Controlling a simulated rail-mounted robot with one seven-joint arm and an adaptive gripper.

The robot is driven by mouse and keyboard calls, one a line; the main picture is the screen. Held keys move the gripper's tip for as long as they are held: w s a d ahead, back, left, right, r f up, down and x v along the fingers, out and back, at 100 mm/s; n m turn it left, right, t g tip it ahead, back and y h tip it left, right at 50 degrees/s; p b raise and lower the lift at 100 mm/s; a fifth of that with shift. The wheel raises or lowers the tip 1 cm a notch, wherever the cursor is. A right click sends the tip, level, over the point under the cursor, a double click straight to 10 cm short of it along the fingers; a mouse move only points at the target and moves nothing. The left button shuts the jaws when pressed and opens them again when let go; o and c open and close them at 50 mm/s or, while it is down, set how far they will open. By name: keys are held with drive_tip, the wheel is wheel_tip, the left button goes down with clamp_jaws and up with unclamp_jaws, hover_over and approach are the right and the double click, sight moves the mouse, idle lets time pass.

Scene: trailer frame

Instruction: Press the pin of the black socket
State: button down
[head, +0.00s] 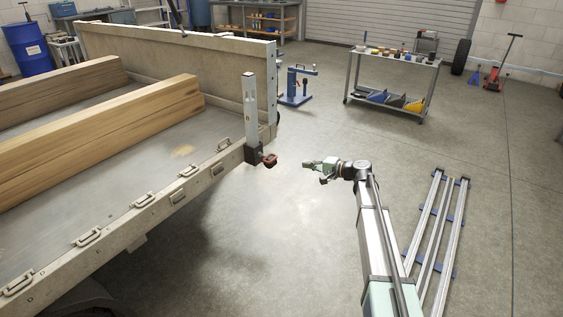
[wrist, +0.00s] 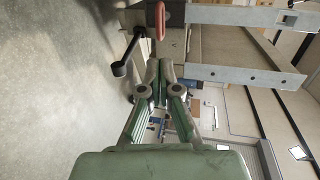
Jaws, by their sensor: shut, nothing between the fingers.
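The black socket (head: 251,154) sits at the near corner of the trailer bed, at the foot of an upright metal post (head: 250,110). A red part (head: 269,160) sticks out on its right side; a red loop-shaped part (wrist: 160,20) shows at the top of the wrist view. Beside it in that view is a dark lever with a rounded end (wrist: 120,69). I cannot tell which part is the pin. My gripper (head: 307,163) is right of the socket, apart from it. Its fingertips (wrist: 160,66) are together and empty, below the red part in the wrist view.
The trailer side rail (head: 165,185) with several metal handles runs towards the lower left. Wooden beams (head: 120,125) lie on the bed. Metal rails (head: 437,230) lie on the floor at right. A tool cart (head: 392,85) stands behind. The floor around my gripper is clear.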

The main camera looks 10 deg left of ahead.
sight(274, 159)
drive_tip(key=shift+a+f, duration=0.1)
drive_tip(key=x, duration=1.4)
drive_tip(key=shift+b, duration=0.35)
